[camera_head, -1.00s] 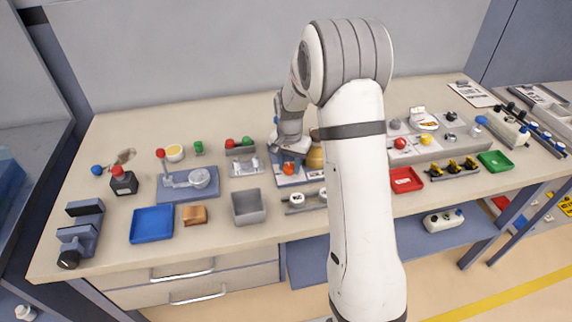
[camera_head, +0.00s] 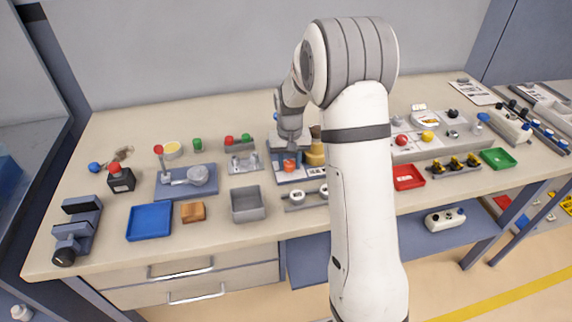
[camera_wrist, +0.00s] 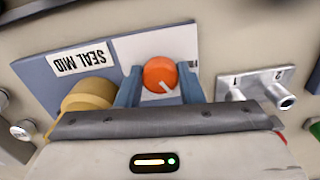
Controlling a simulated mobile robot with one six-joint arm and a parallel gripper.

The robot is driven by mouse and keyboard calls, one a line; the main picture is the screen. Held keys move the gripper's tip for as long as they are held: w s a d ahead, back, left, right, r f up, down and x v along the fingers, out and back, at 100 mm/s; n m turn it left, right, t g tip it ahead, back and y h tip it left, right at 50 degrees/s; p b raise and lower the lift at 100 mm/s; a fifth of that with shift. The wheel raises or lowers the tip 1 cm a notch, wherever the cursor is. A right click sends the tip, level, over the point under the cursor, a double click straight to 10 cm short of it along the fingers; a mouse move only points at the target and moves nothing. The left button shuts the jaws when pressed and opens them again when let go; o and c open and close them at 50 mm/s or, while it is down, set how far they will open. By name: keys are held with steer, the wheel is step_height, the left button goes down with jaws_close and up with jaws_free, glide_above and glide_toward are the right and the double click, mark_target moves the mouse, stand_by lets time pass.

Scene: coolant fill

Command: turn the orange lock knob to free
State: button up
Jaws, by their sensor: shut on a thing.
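In the head view the knob (camera_head: 289,165) shows just below my gripper (camera_head: 289,155), on a blue-grey base.
A metal fitting (camera_wrist: 262,86) marked 1 and 2 is on the other side. A grey bin (camera_head: 247,204) stands in front to the left.

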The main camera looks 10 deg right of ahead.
mark_target(289, 163)
steer(key=n, duration=0.2)
steer(key=n+b, duration=0.1)
steer(key=n, duration=0.3)
steer(key=shift+w+r, duration=0.2)
steer(key=shift+w, duration=0.05)
steer(key=n+b, duration=0.1)
steer(key=n, duration=0.5)
stand_by(0.5)
steer(key=o, duration=1)
steer(key=shift+f, duration=0.1)
steer(key=shift+s, duration=0.1)
step_height(289, 163, up, 7)
steer(key=shift+r+b, duration=0.2)
steer(key=shift+b, duration=0.2)
steer(key=shift+r, duration=0.2)
